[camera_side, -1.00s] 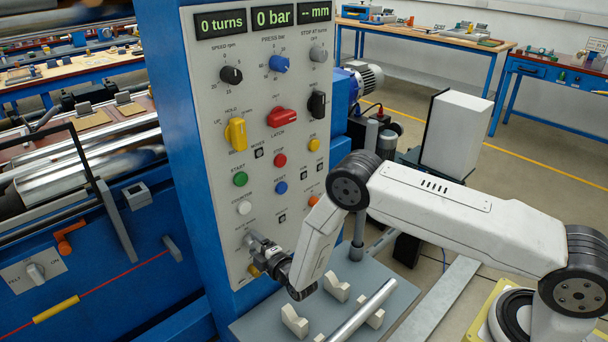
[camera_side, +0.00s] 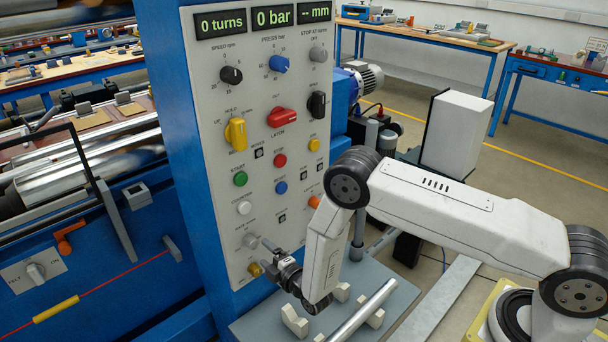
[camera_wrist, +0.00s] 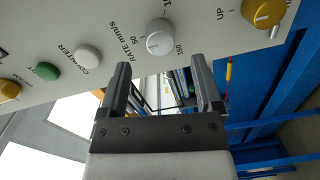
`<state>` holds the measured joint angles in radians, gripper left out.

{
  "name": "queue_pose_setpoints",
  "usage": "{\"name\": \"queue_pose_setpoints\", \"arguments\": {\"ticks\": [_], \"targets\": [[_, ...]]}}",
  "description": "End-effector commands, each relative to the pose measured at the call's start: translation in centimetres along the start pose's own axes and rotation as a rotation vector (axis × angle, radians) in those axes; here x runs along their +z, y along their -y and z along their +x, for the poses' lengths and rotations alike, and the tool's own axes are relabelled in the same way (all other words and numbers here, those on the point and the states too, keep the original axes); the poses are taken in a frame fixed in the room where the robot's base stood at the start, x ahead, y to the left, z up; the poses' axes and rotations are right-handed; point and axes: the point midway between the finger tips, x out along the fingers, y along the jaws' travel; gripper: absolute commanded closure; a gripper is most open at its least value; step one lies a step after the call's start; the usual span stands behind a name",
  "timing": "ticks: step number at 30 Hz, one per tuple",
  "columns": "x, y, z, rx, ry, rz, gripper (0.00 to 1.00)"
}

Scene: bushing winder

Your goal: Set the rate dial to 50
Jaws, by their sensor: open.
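The rate dial (camera_wrist: 160,37) is a small round light-grey knob on the panel, labelled RATE mm/s. Scale figures around it include 50 and 150. I cannot clearly tell where its pointer stands. In the side view the dial (camera_side: 250,241) shows low on the panel, just up and left of my gripper (camera_side: 267,257). In the wrist view my gripper (camera_wrist: 161,70) is open and empty. Its two dark fingers are spread to either side below the dial, apart from it.
A yellow knob (camera_wrist: 265,12) sits on the panel beside the dial, and it also shows low in the side view (camera_side: 254,269). A white counter button (camera_wrist: 88,57) and a green button (camera_wrist: 47,71) are on the other side. A grey plate (camera_side: 260,325) with pale blocks and a metal rod lies below.

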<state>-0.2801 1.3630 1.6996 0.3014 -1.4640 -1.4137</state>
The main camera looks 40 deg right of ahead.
Motion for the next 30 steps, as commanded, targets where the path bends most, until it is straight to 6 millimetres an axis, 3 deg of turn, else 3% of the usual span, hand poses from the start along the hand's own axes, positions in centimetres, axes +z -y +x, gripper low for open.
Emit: {"name": "queue_pose_setpoints", "arguments": {"ticks": [10,23,30], "targets": [[0.0,0.0,-2.8,-0.001,-0.001,-0.001,0.17],[0.0,-0.1,-2.9,-0.002,0.000,0.003,0.17],[0.0,-1.3,-2.2,-0.059,0.011,0.074,0.17]]}}
